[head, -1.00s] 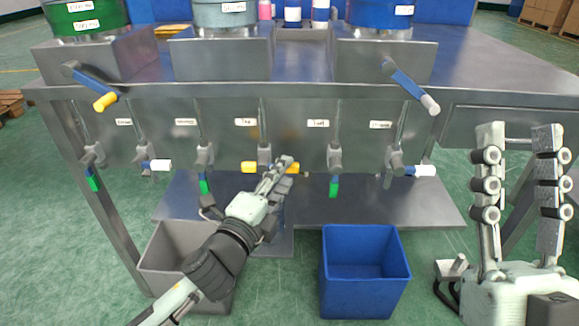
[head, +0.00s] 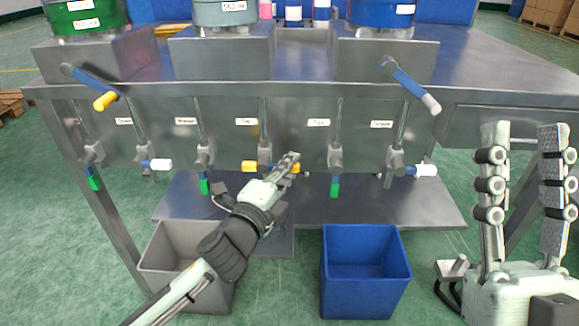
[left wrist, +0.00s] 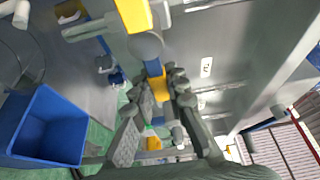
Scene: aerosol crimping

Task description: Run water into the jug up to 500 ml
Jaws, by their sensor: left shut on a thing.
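The middle tap (head: 264,154) hangs on the front panel of the steel bench and has a yellow-ended handle (head: 248,166) lying level across it. My left gripper (head: 289,164) is at the right end of this handle and is shut on it. In the left wrist view, the left gripper's fingers (left wrist: 158,85) close around a blue and yellow handle (left wrist: 155,69). My right gripper (head: 522,180) is open and empty, fingers upward, at the right. I cannot make out a jug in either view.
Other taps with blue, white or green handles hang in the same row, including one tap (head: 335,158) just to the right. A grey bin (head: 150,265) and a blue bin (head: 366,300) stand below. A low steel shelf (head: 420,212) lies behind them.

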